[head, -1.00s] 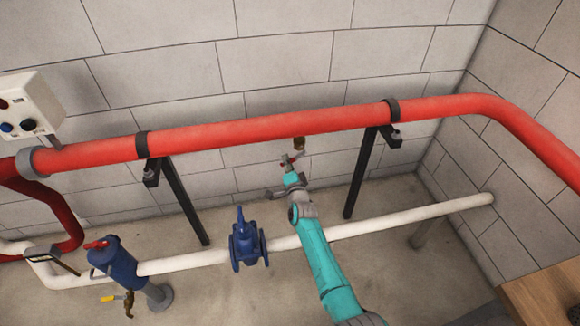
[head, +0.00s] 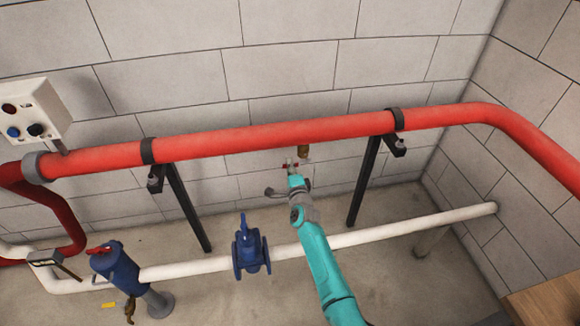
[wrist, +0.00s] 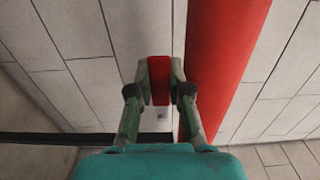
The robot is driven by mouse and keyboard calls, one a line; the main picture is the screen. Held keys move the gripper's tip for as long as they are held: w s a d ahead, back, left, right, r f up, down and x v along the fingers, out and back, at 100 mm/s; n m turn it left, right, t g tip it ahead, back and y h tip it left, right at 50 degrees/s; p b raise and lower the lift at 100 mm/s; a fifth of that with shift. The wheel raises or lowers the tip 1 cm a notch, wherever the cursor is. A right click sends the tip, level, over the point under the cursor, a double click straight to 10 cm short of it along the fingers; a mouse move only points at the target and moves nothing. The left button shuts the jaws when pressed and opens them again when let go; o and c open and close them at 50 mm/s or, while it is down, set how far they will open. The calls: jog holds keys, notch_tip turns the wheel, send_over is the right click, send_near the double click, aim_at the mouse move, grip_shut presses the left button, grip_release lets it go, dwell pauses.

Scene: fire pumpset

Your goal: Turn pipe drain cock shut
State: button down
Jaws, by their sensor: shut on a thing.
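The pipe drain cock (head: 303,151) is a small brass fitting under the red pipe (head: 260,137), between the two dark supports. My gripper (head: 291,167) is at the cock, just below the pipe. In the wrist view my gripper (wrist: 159,82) is shut on a red handle (wrist: 159,80), with a finger on each side of it. The red pipe (wrist: 222,60) runs close beside the fingers there. The brass body is not clear in the wrist view, and the handle's angle is hard to tell in the head view.
A white pipe (head: 375,233) with a blue valve (head: 250,248) runs low near the floor. Dark supports (head: 188,208) and (head: 364,182) stand either side of my arm. A blue unit (head: 118,268) is at the lower left, a wooden surface (head: 550,300) at the lower right.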

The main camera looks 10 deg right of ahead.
jog(key=c, duration=1.1)
grip_release()
jog(key=shift+o, duration=0.2)
jog(key=s, duration=1.2)
